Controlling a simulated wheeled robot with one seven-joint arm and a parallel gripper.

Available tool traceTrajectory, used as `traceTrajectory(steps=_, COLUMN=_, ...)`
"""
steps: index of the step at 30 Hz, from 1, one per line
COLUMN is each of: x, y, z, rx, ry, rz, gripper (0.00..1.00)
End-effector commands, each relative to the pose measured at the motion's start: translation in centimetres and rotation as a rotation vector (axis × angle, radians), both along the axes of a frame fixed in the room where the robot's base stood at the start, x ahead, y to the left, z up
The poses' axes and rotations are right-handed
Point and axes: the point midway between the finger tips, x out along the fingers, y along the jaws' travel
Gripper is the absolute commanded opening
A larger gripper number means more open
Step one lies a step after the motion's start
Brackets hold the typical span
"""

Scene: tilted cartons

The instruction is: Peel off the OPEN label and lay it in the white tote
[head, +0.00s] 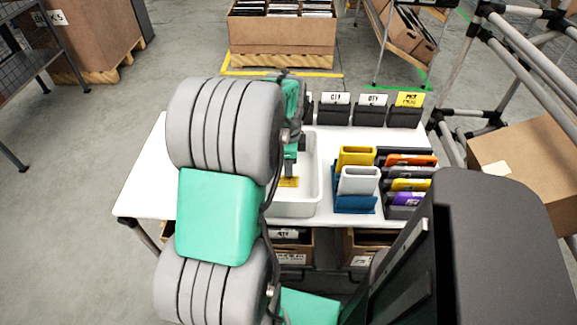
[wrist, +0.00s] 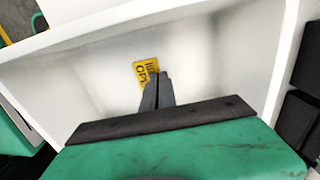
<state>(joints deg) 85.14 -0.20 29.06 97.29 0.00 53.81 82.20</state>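The OPEN label (head: 289,182) is a small yellow card with black print. It shows at the tips of my gripper (head: 289,171), inside the outline of the white tote (head: 311,196). In the wrist view my gripper's dark fingers (wrist: 155,78) are close together and cover the label's lower right part. The label (wrist: 145,70) shows beyond them, its print partly hidden, with the tote's pale inside (wrist: 215,60) around it. The fingers look shut on the label. How far it is above the tote's floor I cannot tell.
The tote stands on a white table (head: 147,190). Right of it are a blue holder (head: 353,204) with yellow and white pieces and a dark rack of coloured items (head: 408,178). Several black bins with cards (head: 370,112) line the back edge. Cartons sit below the table.

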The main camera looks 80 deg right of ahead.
Motion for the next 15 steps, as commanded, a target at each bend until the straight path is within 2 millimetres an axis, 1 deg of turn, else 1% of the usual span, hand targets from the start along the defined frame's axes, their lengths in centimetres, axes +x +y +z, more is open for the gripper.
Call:
traceTrajectory(steps=5, x=-0.01, y=0.03, z=-0.02, rx=0.001, ry=0.0, rz=0.0, gripper=0.0)
traceTrajectory(steps=15, x=0.0, y=0.02, z=-0.01, rx=0.001, ry=0.0, rz=0.0, gripper=0.27)
